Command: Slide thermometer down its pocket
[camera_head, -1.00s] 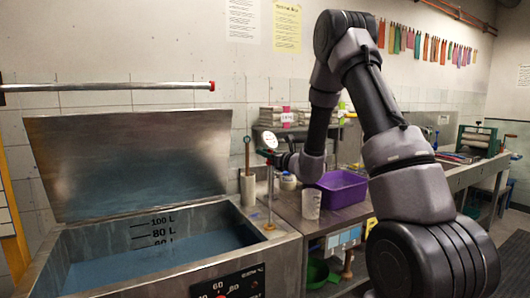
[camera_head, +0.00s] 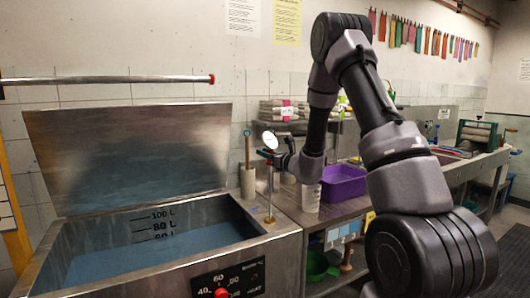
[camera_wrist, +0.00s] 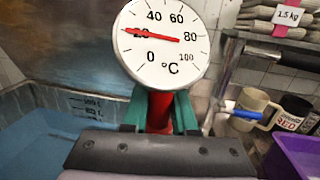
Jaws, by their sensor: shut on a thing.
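The thermometer has a round white dial (camera_wrist: 165,42) with a red needle and a red neck (camera_wrist: 159,110). In the head view the dial (camera_head: 269,140) stands above the right corner of the steel vat (camera_head: 175,258), its thin stem (camera_head: 270,190) running upright down to the rim. The stem's foot meets a small brass-coloured pocket fitting (camera_head: 269,219); how deep it sits inside is hidden. My gripper (camera_wrist: 159,115) has green fingers shut on the red neck just below the dial. It also shows in the head view (camera_head: 268,155).
The vat holds blue liquid (camera_head: 150,255), and its lid (camera_head: 130,150) is raised. A bench to the right carries a pale cup (camera_head: 311,198) and a purple bin (camera_head: 343,183). A cylindrical holder (camera_head: 248,184) with a wooden-handled tool stands behind the thermometer.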

